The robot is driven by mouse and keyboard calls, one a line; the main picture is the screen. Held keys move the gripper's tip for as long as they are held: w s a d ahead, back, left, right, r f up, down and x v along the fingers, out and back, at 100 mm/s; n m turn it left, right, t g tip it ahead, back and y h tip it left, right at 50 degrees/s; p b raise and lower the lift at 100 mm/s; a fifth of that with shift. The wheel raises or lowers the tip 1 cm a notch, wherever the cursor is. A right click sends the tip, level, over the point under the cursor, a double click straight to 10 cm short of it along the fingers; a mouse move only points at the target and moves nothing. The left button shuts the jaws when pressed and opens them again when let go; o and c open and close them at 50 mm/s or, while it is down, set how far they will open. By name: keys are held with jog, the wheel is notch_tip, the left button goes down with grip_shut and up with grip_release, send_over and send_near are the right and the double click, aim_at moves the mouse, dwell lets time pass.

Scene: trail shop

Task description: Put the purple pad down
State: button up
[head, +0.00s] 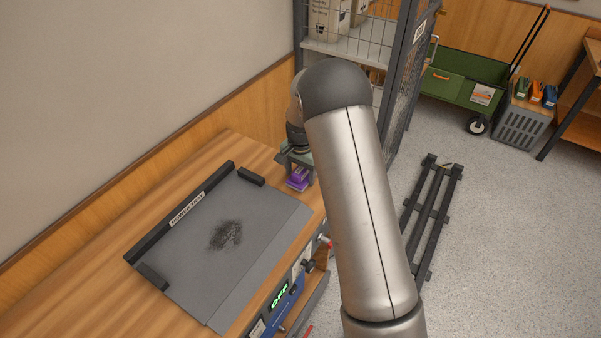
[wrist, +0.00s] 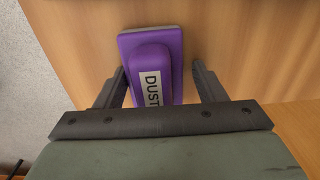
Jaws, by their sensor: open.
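The purple pad (wrist: 151,62) rests on the wooden bench top, with a raised grip along it and a label reading "DUST", partly cut off by my gripper. It also shows in the head view (head: 298,179) at the bench's far end. My gripper (wrist: 160,78) is open, with one finger on each side of the pad's grip. Gaps show between the fingers and the grip. In the head view my gripper (head: 297,165) is right above the pad, and my arm hides part of that area.
A wire cage shelf (head: 345,53) stands behind. A control panel reading "OFF" (head: 279,296) is on the bench front. A dark slatted rack (head: 433,215) lies on the floor.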

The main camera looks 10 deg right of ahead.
jog(key=shift+s+d+f, duration=0.3)
jog(key=shift+s+f, duration=0.15)
jog(key=shift+f, duration=0.35)
jog(key=r, duration=1.3)
jog(key=shift+w+r, duration=0.1)
jog(key=shift+w, duration=0.15)
jog(key=s+r+n, duration=0.2)
jog(key=s+r, duration=0.2)
jog(key=s, duration=0.4)
jog(key=s+r+n, duration=0.2)
jog(key=s+r, duration=0.1)
jog(key=s, duration=0.5)
jog(key=s+f+n, duration=0.1)
jog(key=s+n, duration=0.4)
jog(key=s, duration=1.3)
jog(key=shift+s+a+f, duration=0.25)
jog(key=shift+a+f, duration=0.05)
jog(key=shift+f, duration=0.05)
jog(key=c, duration=0.4)
